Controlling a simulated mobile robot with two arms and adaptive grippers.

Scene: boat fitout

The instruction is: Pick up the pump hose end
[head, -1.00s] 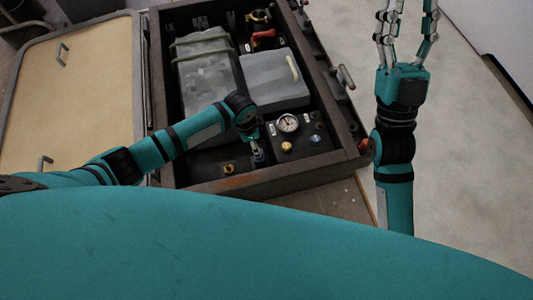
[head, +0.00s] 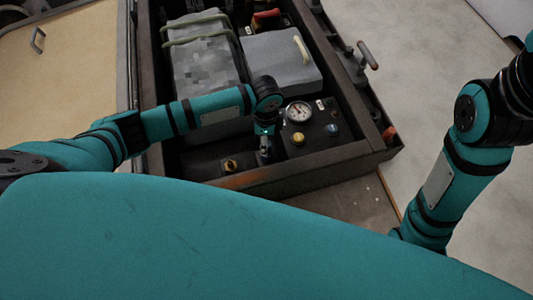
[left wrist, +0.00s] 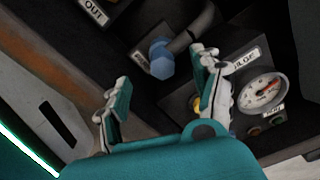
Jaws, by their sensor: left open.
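The pump hose end appears to be the blue hexagonal fitting (left wrist: 162,58) on a grey hose in the left wrist view, low inside the dark open bay. My left gripper (left wrist: 164,76) is open, its two fingers apart, with the fitting showing in the gap between and beyond them. Nothing is held. In the head view my left gripper (head: 266,132) reaches down into the near part of the bay, mostly hidden by its own wrist. My right arm leaves the head view at the right edge, and its gripper is out of the picture.
A round gauge (head: 299,111) and a yellow knob (head: 298,139) sit just right of the left gripper. A grey box (head: 281,60) and a strapped block (head: 203,65) fill the bay behind. The bay's raised rim (head: 300,178) is close in front.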

